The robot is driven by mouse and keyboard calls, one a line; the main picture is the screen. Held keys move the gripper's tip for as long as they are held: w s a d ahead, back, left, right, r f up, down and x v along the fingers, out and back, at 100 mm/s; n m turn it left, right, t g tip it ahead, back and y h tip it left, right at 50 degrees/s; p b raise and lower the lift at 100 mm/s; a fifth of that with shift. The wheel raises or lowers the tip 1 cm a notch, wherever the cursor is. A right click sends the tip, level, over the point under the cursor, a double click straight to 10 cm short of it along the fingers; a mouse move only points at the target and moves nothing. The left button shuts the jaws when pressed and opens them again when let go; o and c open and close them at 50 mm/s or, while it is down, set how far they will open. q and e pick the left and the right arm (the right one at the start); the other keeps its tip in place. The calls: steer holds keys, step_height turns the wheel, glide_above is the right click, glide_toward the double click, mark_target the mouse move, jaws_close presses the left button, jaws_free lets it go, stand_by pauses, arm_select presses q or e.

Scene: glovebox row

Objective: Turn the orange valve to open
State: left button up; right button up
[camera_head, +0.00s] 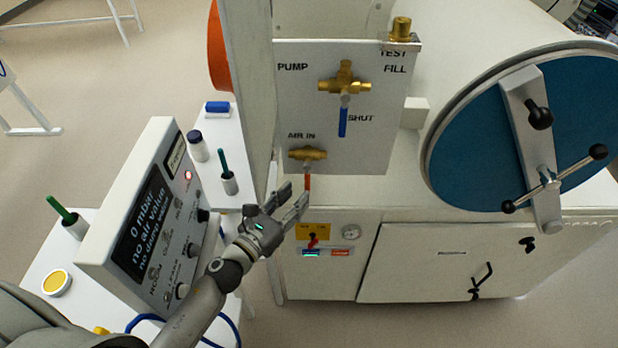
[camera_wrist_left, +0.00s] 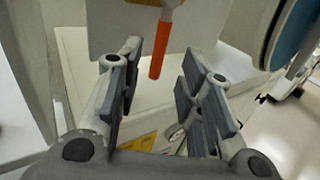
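The orange valve handle (camera_head: 307,182) hangs straight down from a brass valve body (camera_head: 308,153) under the label AIR IN on the grey panel. My left gripper (camera_head: 296,190) is open, with its fingertips close to the lower part of the handle. In the left wrist view the orange handle (camera_wrist_left: 158,52) shows in the gap between the two spread fingers of the left gripper (camera_wrist_left: 163,58). There is a gap on both sides, and neither finger visibly touches it. My right gripper is not in view.
A display box (camera_head: 150,220) reading 0 mbar stands left of my arm. A red-handled switch (camera_head: 312,240) and gauge (camera_head: 351,232) are below. A round blue door (camera_head: 480,140) is at right.

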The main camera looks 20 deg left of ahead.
mark_target(306, 185)
arm_select(q)
steer(key=p+x, duration=0.1)
steer(key=x, duration=0.4)
steer(key=shift+w, duration=0.15)
steer(key=shift+w+d, duration=0.1)
steer(key=shift+w, duration=0.35)
steer(key=c, duration=0.6)
jaws_close()
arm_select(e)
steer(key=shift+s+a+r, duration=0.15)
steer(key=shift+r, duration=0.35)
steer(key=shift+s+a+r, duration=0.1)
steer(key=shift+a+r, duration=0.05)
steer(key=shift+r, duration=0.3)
